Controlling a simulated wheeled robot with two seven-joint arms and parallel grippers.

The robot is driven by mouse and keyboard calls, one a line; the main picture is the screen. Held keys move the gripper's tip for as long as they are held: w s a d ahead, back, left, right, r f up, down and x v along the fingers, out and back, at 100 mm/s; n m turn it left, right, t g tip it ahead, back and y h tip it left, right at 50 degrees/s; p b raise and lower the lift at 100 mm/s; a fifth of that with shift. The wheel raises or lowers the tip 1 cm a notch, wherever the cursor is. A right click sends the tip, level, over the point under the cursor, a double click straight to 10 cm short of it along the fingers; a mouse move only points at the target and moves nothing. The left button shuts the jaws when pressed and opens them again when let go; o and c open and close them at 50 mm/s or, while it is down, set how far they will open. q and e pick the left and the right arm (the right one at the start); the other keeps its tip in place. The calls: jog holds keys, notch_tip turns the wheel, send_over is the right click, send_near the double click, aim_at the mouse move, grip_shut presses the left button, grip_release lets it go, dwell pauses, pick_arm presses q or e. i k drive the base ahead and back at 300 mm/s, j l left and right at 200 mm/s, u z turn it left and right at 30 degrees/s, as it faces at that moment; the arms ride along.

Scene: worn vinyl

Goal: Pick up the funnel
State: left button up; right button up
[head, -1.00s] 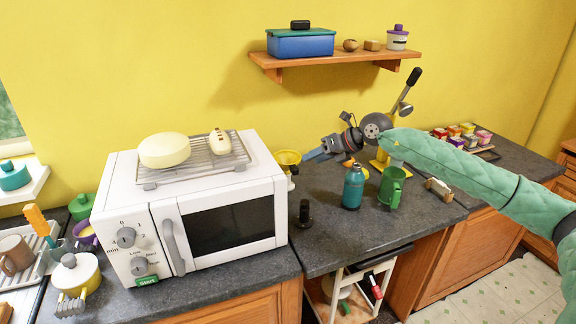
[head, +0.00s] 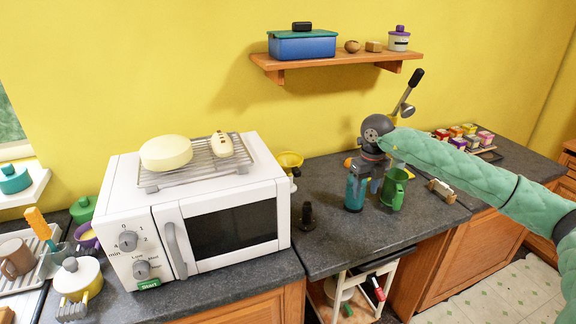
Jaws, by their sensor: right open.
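The yellow funnel (head: 290,159) is on the dark counter, just right of the microwave and towards the wall; the microwave's edge hides part of it. My right gripper (head: 364,188) points down at the teal bottle (head: 355,192), to the right of the funnel and apart from it. Its jaws are open, and they overlap the bottle's upper part in the picture; I cannot tell whether they touch it. My left gripper is not in view.
The white microwave (head: 212,230) carries a wire rack (head: 203,172). A green mug (head: 394,190) stands beside the bottle. A dark upright object (head: 307,216) stands near the microwave. A wooden shelf (head: 340,62) hangs above. The counter between funnel and bottle is mostly clear.

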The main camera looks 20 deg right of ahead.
aim_at(290, 161)
jog(key=i+j, duration=0.65)
jog(key=i, duration=0.15)
